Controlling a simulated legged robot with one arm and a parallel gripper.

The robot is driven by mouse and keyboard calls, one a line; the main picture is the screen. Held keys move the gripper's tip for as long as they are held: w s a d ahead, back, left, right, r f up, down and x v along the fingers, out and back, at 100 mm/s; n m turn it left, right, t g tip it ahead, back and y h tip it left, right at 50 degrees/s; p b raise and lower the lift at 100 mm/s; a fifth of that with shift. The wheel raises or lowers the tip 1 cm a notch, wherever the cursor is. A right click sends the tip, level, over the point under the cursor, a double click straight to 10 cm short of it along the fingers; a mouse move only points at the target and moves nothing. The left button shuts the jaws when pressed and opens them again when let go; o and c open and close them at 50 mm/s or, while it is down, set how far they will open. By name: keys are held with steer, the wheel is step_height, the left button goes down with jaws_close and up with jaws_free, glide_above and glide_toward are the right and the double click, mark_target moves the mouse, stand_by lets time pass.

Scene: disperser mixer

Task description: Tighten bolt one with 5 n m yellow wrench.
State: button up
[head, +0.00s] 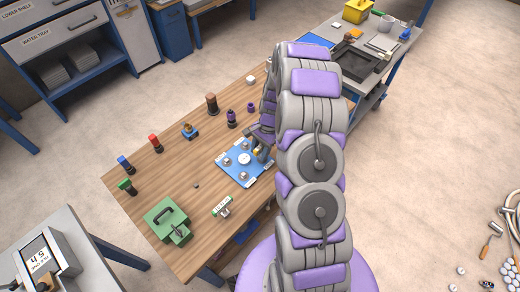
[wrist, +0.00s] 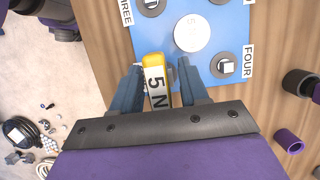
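The 5 N m yellow wrench (wrist: 154,80) is between the fingers of my gripper (wrist: 160,90), its yellow end and "5 N" label facing the wrist camera. In the head view my gripper (head: 261,145) is at the right edge of a blue plate (wrist: 205,50), with a bit of yellow (head: 257,153) showing. A bolt beside the label FOUR (wrist: 225,67) and one near THREE (wrist: 150,4) show in the wrist view. A label ONE cannot be read; a bolt under the wrench would be hidden. Contact with a bolt cannot be told.
The plate lies on a wooden table (head: 170,190). A green box (head: 168,222), a white-topped tool (head: 222,206) and several coloured tools, such as a red one (head: 155,143), stand around it. Black and purple sockets (wrist: 288,141) lie right of the plate in the wrist view.

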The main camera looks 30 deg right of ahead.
steer(key=shift+o, duration=0.6)
steer(key=p+v, duration=0.2)
steer(key=v, duration=1.5)
steer(key=shift+d, duration=0.15)
steer(key=shift+w, duration=0.15)
steer(key=shift+c, duration=0.4)
